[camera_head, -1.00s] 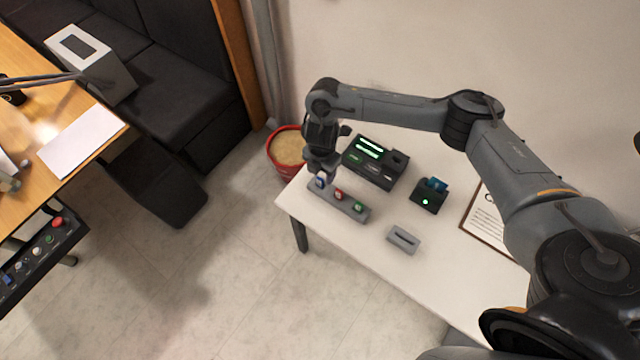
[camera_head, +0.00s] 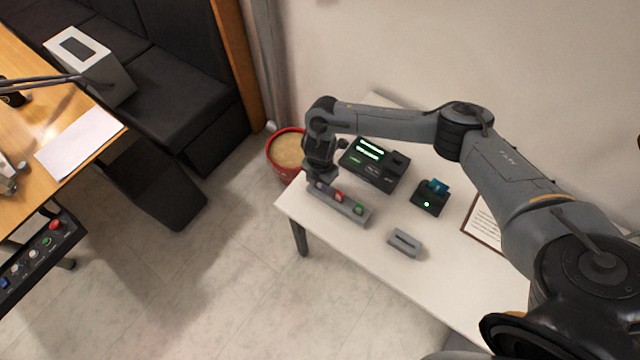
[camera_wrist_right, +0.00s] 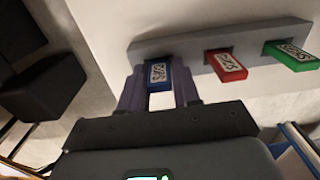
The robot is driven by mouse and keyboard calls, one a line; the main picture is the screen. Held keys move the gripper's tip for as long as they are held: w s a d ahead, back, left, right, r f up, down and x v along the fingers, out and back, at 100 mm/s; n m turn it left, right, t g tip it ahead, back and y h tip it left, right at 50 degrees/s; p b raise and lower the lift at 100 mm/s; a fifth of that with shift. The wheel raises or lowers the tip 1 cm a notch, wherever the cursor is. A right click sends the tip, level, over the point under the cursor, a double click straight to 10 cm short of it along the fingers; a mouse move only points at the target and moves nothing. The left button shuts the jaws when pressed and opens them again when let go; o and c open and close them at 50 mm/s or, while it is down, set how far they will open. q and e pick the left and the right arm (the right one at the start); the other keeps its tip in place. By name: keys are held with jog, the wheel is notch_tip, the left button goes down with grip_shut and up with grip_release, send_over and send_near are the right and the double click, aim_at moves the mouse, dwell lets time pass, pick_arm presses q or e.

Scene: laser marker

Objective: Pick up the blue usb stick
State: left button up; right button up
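The blue usb stick (camera_wrist_right: 158,74) stands at the left end of a grey holder (camera_wrist_right: 195,42), with a white label on its face. My right gripper (camera_wrist_right: 159,88) is down at it, with one finger on each side. No clear gap shows between stick and fingers, but whether they press on it I cannot tell. In the head view my right gripper (camera_head: 318,178) is over the left end of the holder (camera_head: 348,210) and hides the blue stick. A red stick (camera_wrist_right: 226,65) and a green stick (camera_wrist_right: 291,56) stand to its right. My left gripper is not in view.
On the white table (camera_head: 345,250) stand a black device with green displays (camera_head: 374,163), a small black box with a blue piece (camera_head: 430,198), and a grey slotted block (camera_head: 404,243). A clipboard (camera_head: 485,228) lies at right. A red bin (camera_head: 288,152) stands behind the table's left corner.

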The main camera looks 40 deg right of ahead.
grip_shut()
jog(key=shift+r, duration=0.15)
jog(key=shift+r, duration=0.5)
notch_tip(320, 180, up, 3)
jog(key=shift+s+d+r+p, duration=0.1)
jog(key=shift+s+p, duration=0.05)
jog(key=shift+p, duration=0.4)
jog(key=s+d+r+p, duration=0.2)
jog(key=s+d+r, duration=0.3)
jog(key=s, duration=0.4)
jog(key=shift+s+d+r, duration=0.3)
jog(key=shift+s+r, duration=0.1)
jog(key=shift+r, duration=0.35)
